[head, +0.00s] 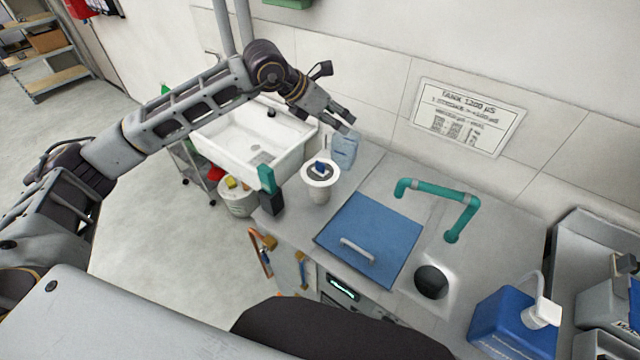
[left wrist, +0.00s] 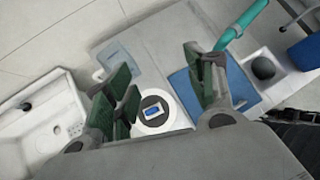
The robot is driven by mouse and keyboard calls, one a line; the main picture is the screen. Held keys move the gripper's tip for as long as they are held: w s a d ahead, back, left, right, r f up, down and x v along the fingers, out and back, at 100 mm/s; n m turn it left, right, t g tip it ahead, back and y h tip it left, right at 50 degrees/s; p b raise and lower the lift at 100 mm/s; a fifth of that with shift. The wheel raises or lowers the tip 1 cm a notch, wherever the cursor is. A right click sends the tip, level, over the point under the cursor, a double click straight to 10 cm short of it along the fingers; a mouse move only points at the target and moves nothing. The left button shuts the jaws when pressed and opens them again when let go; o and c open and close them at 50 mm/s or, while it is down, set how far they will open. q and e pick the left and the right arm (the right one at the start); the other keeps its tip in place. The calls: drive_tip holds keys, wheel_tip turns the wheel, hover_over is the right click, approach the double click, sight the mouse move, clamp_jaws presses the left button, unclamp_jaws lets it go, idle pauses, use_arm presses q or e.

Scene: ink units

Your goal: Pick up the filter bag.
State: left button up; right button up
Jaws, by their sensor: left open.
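A white round-rimmed piece with a tapered body (head: 308,177) stands on the grey counter; it looks like the filter bag, though I cannot be sure. Its top has a dark grey disc with a small blue-and-white item (head: 320,167) on it. In the left wrist view its white rim (left wrist: 143,127) shows between my fingers, lower in the picture. My left gripper (head: 339,115) is open and empty, above and behind the piece, near the wall. Its spread fingers also show in the left wrist view (left wrist: 165,92). My right gripper is not in view.
A pale blue translucent container (head: 344,150) stands just behind the round piece. A white sink (head: 240,145) is to the left. A blue lid with a handle (head: 370,225), a teal pipe (head: 437,190) and a blue canister (head: 510,320) are to the right.

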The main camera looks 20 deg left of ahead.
use_arm(q)
drive_tip(key=s+a+f+n+g+y, duration=0.2)
drive_tip(key=s+a+f+y, duration=0.1)
drive_tip(key=a, duration=0.4)
drive_tip(key=shift+s+f+y, duration=0.25)
drive_tip(key=shift+f+y, duration=0.45)
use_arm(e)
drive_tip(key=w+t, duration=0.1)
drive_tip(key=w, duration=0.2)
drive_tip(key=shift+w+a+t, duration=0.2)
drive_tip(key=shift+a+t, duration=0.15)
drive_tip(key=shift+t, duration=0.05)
use_arm(q)
drive_tip(key=p, duration=0.2)
hover_over(319, 162)
drive_tip(key=s+a, duration=0.1)
drive_tip(key=s, duration=0.1)
drive_tip(key=shift+w+f, duration=0.1)
drive_tip(key=shift+f, duration=3.9)
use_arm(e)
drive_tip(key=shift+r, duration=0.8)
use_arm(q)
drive_tip(key=shift+f, duration=0.1)
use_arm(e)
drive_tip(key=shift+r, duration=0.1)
